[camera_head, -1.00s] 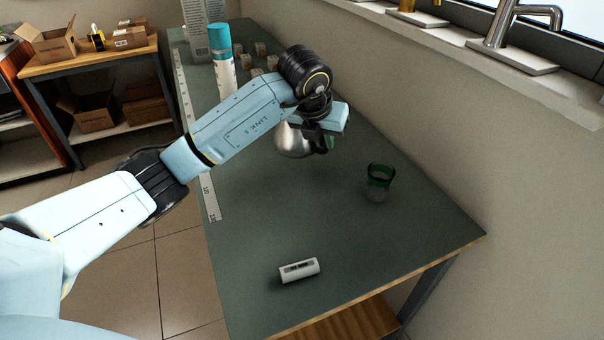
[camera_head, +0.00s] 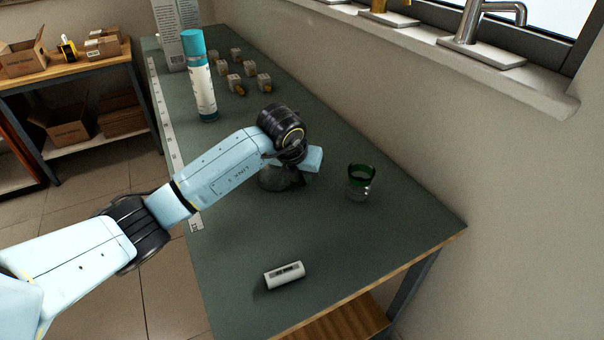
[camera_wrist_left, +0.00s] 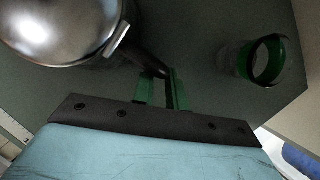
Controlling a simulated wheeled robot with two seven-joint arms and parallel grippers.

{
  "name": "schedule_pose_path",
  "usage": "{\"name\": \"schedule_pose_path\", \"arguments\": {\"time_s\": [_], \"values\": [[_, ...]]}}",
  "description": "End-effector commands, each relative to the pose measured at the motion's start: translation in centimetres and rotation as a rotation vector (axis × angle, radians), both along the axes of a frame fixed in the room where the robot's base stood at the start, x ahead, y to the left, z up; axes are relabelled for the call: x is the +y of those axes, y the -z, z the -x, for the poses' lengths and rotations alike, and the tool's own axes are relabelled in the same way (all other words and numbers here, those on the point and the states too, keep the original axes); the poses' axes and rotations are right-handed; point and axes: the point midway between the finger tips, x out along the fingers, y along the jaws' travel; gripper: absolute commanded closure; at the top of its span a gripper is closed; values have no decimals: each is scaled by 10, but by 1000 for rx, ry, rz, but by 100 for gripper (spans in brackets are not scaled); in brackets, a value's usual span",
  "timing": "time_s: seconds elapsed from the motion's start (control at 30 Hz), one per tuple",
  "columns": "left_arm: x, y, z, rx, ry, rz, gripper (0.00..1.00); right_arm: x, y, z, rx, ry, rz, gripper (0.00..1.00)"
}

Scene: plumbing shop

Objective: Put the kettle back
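The kettle is a rounded shiny metal body with a dark handle. In the head view the kettle (camera_head: 274,179) is partly hidden behind my left wrist, low over the grey-green bench; I cannot tell if it touches the top. In the left wrist view the kettle (camera_wrist_left: 62,28) fills the upper left, and its dark handle runs to the green fingers. My left gripper (camera_wrist_left: 162,92) is shut on that handle. It also shows in the head view (camera_head: 303,174), with its fingertips mostly hidden. My right gripper is not in view.
A green-rimmed glass (camera_head: 361,184) stands right of the kettle; a white cylinder (camera_head: 285,275) lies nearer. A teal-capped bottle (camera_head: 201,85) and several small boxes (camera_head: 235,82) stand farther back. The near bench top (camera_head: 345,245) has free room. A wall borders the right side.

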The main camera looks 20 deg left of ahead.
Motion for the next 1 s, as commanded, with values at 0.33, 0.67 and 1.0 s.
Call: {"name": "schedule_pose_path", "arguments": {"time_s": [0.33,0.67,1.0], "values": [[0,0,0,-1,0,0,65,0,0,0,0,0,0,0],[2,-29,11,-5,2,-1,65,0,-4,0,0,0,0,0],[5,-92,39,-4,1,0,65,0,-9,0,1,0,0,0]]}}
